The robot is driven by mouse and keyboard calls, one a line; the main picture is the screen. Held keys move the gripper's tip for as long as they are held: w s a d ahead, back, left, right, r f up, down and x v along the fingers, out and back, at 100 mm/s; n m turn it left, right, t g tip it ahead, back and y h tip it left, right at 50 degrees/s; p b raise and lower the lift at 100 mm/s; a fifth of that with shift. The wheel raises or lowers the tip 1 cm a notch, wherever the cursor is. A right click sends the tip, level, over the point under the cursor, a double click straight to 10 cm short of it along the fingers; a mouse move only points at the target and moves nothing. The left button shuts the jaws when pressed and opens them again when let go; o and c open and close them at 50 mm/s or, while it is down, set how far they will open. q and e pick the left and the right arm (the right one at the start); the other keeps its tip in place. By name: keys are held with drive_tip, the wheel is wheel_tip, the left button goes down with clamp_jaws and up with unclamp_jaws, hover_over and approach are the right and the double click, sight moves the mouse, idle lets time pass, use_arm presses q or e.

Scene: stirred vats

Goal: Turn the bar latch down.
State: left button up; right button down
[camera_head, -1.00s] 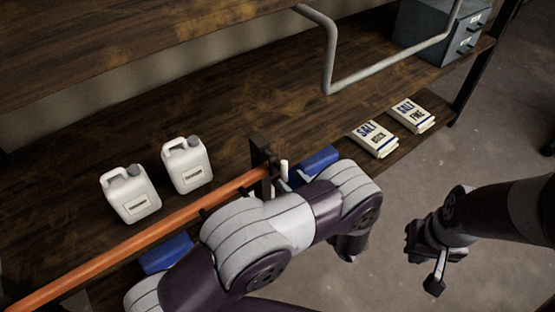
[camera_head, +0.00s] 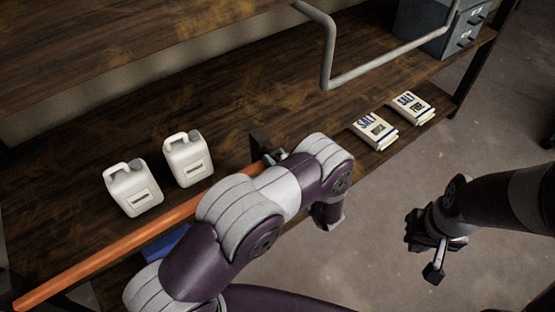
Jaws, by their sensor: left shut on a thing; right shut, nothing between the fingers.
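An orange bar (camera_head: 120,243) runs along the front of the shelf, from the lower left up to a dark post (camera_head: 259,146). I take it to be part of the bar latch. My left gripper (camera_head: 276,157) is mostly hidden behind my own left arm; small grey parts show beside the post, at the bar's right end. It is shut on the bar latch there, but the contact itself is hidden. My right gripper (camera_head: 434,272) is shut and empty, above the floor at the right, apart from the shelf.
Two white canisters (camera_head: 132,188) (camera_head: 187,159) stand on the shelf behind the bar. Two salt packs (camera_head: 374,130) (camera_head: 412,106) lie near the right front edge. A grey bent pipe (camera_head: 326,50) hangs above, and a grey drawer box (camera_head: 447,30) stands at the back right. A blue thing (camera_head: 165,243) shows below the bar.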

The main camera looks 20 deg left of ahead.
use_arm(q)
drive_tip(key=o, duration=0.9)
drive_tip(key=shift+c, duration=0.2)
drive_tip(key=shift+s+d+f, duration=0.1)
drive_tip(key=shift+s+d, duration=0.1)
drive_tip(key=shift+d, duration=0.15)
drive_tip(key=b+v, duration=0.4)
drive_tip(key=v, duration=0.8)
drive_tip(key=shift+a, duration=0.1)
